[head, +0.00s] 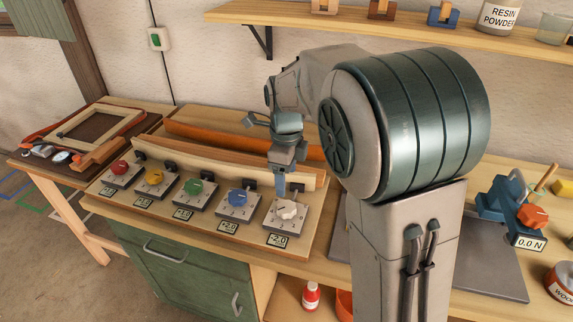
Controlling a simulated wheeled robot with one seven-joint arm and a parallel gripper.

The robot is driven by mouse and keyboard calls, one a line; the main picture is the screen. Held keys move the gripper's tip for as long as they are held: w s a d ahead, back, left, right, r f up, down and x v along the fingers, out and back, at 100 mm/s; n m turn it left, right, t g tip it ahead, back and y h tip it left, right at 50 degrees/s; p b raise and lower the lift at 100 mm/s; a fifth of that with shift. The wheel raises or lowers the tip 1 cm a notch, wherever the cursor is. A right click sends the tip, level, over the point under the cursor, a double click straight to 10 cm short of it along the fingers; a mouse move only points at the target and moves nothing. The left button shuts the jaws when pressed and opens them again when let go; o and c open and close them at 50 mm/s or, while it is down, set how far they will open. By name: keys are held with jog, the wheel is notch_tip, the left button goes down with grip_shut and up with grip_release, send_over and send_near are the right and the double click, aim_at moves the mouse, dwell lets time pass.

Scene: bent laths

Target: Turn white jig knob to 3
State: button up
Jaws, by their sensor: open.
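The white jig knob (287,209) sits on a grey plate at the right end of a row of coloured knobs. The small display (278,241) in front of it seems to read 2.0; the sign before it is hard to make out. My gripper (282,193) points down just above and behind the white knob, with its fingertips very close to it. It is open, and nothing shows between the fingers. I cannot tell whether a finger touches the knob.
Red (120,168), yellow (155,176), green (194,187) and blue (237,198) knobs stand to the left, each with a display. Bent laths (225,160) run behind them. A blue clamp with an orange knob (532,216) stands at right. A shelf (400,32) hangs above.

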jog(key=shift+r, duration=1.6)
jog(key=s+d+n+t, duration=0.1)
jog(key=s+d+n, duration=0.2)
jog(key=s+n, duration=0.3)
jog(key=s+d+n+t, duration=0.1)
jog(key=s+d+n, duration=0.2)
jog(key=s+n, duration=0.4)
jog(key=s+d+f+n+t, duration=0.1)
jog(key=s+d+n, duration=0.3)
jog(key=s+n, duration=0.3)
jog(key=shift+n, duration=1.2)
